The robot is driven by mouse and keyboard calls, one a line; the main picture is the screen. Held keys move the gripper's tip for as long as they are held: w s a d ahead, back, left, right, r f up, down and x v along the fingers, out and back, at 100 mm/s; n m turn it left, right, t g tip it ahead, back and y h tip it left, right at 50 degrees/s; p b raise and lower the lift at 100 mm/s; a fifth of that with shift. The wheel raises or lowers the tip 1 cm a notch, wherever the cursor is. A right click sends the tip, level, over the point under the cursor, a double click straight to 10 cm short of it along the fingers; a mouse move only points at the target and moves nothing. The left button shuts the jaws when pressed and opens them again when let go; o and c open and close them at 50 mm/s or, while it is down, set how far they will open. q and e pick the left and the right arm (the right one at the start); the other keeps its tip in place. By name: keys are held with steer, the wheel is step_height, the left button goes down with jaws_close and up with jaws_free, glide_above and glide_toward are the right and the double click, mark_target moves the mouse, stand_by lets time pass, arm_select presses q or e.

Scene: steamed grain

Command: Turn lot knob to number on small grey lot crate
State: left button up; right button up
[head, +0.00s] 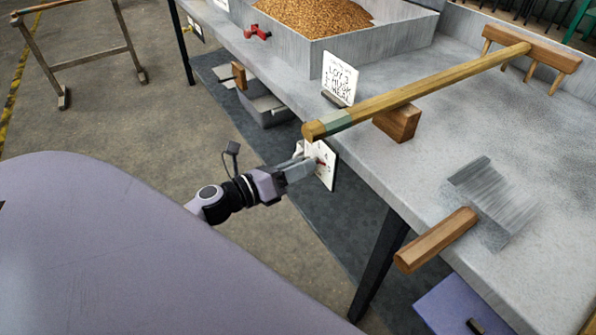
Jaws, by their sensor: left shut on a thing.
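My left gripper (307,165) reaches in from the left to the front edge of the table. It is shut on the lot knob, which the fingers mostly hide. The knob's white dial plate (326,178) hangs at the table's front edge, with a red mark and small dark figures. I cannot tell which number the knob points to. A small grey crate (268,115) stands low beside the table on the dark mat. No number on it is readable here. My right gripper is not in view.
The rake's handle end overhangs just above the dial. A lilac box (470,305) is at lower right.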

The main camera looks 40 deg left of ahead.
arm_select(q)
steer(key=shift+f+m+b, duration=0.1)
steer(key=shift+m+b, duration=0.45)
steer(key=shift+m, duration=0.65)
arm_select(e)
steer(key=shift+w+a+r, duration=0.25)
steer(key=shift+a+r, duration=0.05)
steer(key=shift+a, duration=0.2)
arm_select(q)
steer(key=shift+m, duration=0.3)
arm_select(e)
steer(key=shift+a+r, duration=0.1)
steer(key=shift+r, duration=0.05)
arm_select(q)
steer(key=o, duration=1)
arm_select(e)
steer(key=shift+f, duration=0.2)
arm_select(q)
steer(key=shift+v, duration=3.6)
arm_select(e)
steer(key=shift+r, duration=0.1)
